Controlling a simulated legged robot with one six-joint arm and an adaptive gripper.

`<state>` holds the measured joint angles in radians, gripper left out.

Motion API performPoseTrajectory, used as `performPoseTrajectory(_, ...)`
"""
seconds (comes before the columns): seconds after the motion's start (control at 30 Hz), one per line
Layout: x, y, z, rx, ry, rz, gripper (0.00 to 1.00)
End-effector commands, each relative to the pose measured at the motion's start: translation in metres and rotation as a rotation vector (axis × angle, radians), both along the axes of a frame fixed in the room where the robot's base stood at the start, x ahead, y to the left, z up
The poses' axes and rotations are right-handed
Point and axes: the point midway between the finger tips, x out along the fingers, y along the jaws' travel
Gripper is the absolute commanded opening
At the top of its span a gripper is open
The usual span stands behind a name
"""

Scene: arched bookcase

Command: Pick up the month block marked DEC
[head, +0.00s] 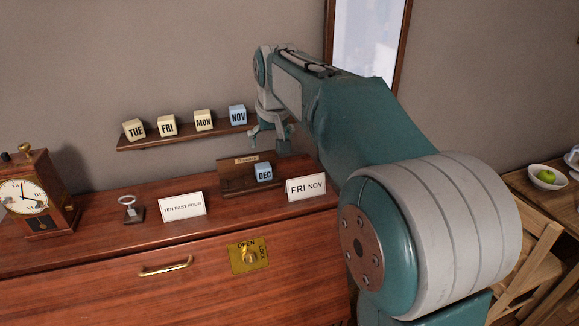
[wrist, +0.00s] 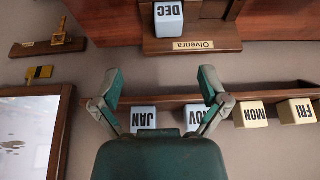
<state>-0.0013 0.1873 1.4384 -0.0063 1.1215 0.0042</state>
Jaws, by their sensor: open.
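The pale blue DEC block (head: 264,172) sits in a dark wooden stand (head: 236,184) on top of the cabinet. In the wrist view, where things appear upside down, the DEC block (wrist: 168,20) is at the top, on the stand (wrist: 158,46) with its name plate. My gripper (head: 269,137) is above and behind the block in the head view, near the wall shelf's right end.
A wall shelf (head: 160,139) holds TUE (head: 134,130), FRI (head: 167,126), MON (head: 204,120) and NOV (head: 237,115) blocks. A JAN block (wrist: 143,117) shows in the wrist view. A FRI NOV card (head: 306,188), a TEN PAST FOUR card (head: 183,206) and a clock (head: 35,196) stand on the cabinet.

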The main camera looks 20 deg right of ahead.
Motion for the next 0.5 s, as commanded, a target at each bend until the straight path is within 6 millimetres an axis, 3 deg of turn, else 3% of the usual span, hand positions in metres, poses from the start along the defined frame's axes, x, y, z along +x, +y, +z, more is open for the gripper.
performPoseTrajectory(0.2,0.011,0.006,-0.016,-0.004,0.006,0.004,0.94)
performPoseTrajectory(0.5,0.026,-0.007,-0.052,0.008,0.002,0.001,0.94)
